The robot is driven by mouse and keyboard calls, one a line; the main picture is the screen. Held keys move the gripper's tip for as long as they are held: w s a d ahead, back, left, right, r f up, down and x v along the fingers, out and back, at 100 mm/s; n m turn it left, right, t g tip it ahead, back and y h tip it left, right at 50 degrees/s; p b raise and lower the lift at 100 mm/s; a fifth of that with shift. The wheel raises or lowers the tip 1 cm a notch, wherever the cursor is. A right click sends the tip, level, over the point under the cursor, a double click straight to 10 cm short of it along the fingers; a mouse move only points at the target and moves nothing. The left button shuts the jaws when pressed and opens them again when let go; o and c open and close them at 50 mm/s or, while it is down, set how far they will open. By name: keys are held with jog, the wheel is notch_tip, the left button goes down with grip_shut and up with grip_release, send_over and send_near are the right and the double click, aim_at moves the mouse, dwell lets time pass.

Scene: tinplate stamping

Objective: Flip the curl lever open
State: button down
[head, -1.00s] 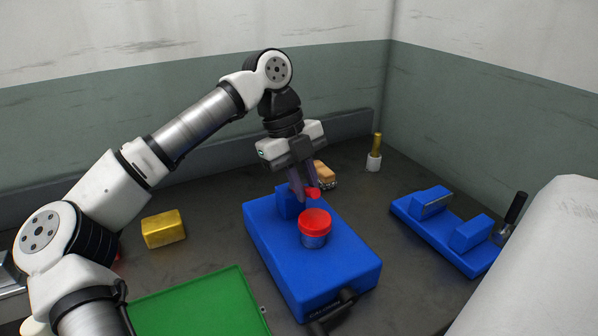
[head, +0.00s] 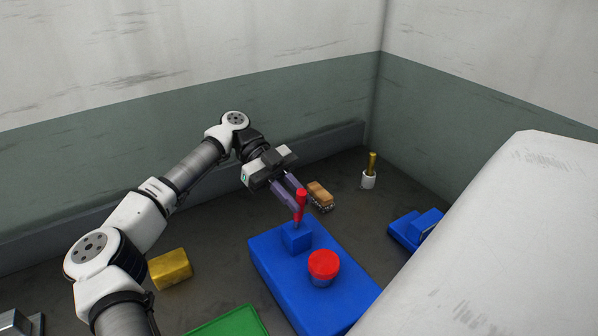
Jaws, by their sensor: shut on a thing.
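The curl lever (head: 300,200) has a red grip and stands about upright on a small blue block (head: 297,238) at the back of the blue base (head: 290,285). My gripper (head: 294,200) reaches it from the upper left and is shut on the red grip, which partly shows past the fingers. A round can with a red top (head: 323,264) sits on the blue base in front of the lever, apart from it.
A wooden-backed brush (head: 320,195) lies behind the base. A white cup with a brass-coloured rod (head: 369,172) stands farther back. A yellow block (head: 170,268) and green tray (head: 235,322) are left. Another blue fixture (head: 412,230) and a large pale body (head: 510,240) are right.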

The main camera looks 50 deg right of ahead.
jog(key=shift+w+d+f+g+p, duration=0.1)
jog(key=shift+w+d+g+p, duration=0.1)
jog(key=shift+w+g+p, duration=0.55)
jog(key=shift+w+g, duration=0.1)
jog(key=shift+g, duration=0.35)
jog(key=c, duration=1.6)
grip_release()
jog(key=shift+b, duration=0.35)
